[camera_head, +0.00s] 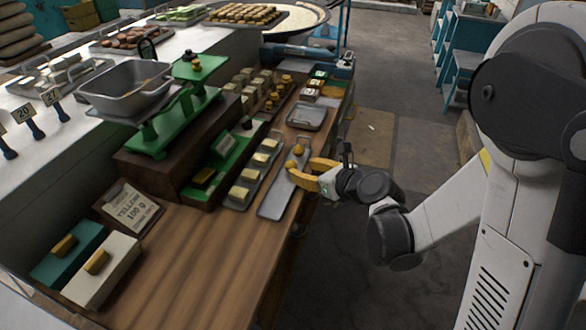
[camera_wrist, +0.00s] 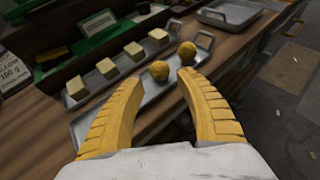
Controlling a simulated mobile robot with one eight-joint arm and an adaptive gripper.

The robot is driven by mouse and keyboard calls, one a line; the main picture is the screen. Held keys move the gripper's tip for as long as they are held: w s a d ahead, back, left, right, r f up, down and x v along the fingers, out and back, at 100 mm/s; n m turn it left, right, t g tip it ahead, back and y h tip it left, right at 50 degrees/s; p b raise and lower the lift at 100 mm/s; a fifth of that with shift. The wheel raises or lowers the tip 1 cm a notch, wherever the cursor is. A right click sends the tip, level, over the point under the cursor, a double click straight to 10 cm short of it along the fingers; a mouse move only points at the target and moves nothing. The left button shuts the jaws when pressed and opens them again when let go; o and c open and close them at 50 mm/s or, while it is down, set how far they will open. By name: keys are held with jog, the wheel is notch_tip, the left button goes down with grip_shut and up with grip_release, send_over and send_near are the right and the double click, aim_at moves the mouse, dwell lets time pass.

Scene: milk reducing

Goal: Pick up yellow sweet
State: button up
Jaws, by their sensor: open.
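Two round yellow sweets lie at the far end of a narrow grey metal tray on the wooden counter. In the wrist view one sweet (camera_wrist: 159,71) is left of centre and the other sweet (camera_wrist: 187,50) is a little farther and to the right. In the head view a sweet (camera_head: 298,149) shows just beyond my yellow fingers, and the other sweet (camera_head: 290,164) lies by the fingertips. My gripper (camera_wrist: 157,82) is open and empty, its fingertips close to the sweets. Whether a fingertip touches one, I cannot tell. The narrow tray (camera_head: 275,199) lies under the fingers.
Pale blocks (camera_head: 249,174) stand in a row left of the tray. A second, empty metal tray (camera_head: 306,116) lies farther back. A green scale (camera_head: 180,115) with a metal pan stands at left. A sign reading "YELLOW 100 g" (camera_head: 128,211) is nearer. The front counter (camera_head: 190,270) is clear.

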aim_at(293, 164)
jog(key=b+x, duration=0.2)
jog(key=x, duration=0.4)
jog(key=shift+w+a, duration=0.25)
jog(key=shift+a, duration=0.05)
jog(key=shift+r, duration=0.15)
jog(key=shift+c, duration=0.5)
jog(key=c, duration=0.6)
